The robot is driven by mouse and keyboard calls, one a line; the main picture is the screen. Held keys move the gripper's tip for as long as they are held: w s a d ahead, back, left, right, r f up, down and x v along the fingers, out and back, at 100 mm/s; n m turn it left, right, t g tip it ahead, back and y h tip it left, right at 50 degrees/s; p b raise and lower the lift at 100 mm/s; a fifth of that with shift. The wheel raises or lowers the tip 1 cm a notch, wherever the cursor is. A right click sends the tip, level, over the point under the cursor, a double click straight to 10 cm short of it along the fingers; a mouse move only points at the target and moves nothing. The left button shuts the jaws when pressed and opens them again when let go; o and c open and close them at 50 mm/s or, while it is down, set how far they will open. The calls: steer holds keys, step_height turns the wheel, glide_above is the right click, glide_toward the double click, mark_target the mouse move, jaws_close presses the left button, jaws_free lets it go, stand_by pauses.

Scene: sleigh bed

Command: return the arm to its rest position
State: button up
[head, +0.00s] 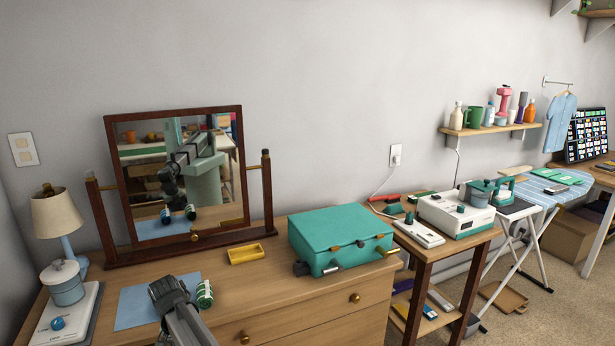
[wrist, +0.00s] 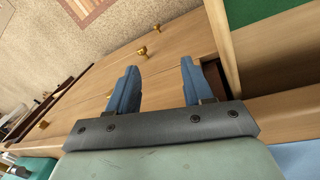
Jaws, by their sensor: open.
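My gripper (head: 168,292) is at the end of my arm, which reaches in from the bottom edge of the head view. It appears over the blue mat on the dresser top, close to a dark green roll with pale bands (head: 204,294). In the wrist view my gripper (wrist: 159,72) has its two blue fingers apart with nothing between them. Beyond the fingers are the wooden drawer fronts (wrist: 165,45) with brass knobs. The arm hides part of the mat and dresser front.
A side table with appliances is to the right. The air above the dresser's front is clear.

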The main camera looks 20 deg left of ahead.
steer(key=w+d+f+g+h, duration=0.1)
steer(key=w+d+f, duration=0.3)
steer(key=d+f, duration=0.45)
steer(key=w+d+f+h, duration=0.1)
steer(key=w+d+f, duration=0.2)
steer(key=d+f, duration=0.55)
steer(key=d+f+m+g, duration=0.1)
steer(key=d+f, duration=0.4)
steer(key=d, duration=0.7)
steer(key=d+f+m+g, duration=0.1)
steer(key=d+f, duration=0.4)
steer(key=d, duration=0.6)
steer(key=s+d+f+m+g, duration=0.1)
steer(key=s+d+f, duration=0.2)
steer(key=d, duration=0.3)
steer(key=s+d+f+g+y, duration=0.1)
steer(key=s+d+f, duration=0.25)
steer(key=d, duration=0.35)
steer(key=s+d+f+m+g, duration=0.1)
steer(key=s+d+f, duration=0.1)
steer(key=s+d, duration=0.3)
steer(key=s+d+f+m+g+y, duration=0.1)
steer(key=s+d+f+y, duration=0.1)
steer(key=s+d, duration=0.9)
steer(key=s+f, duration=0.1)
steer(key=s, duration=0.3)
steer(key=shift+d+g+y, duration=0.2)
steer(key=shift+g+y, duration=0.1)
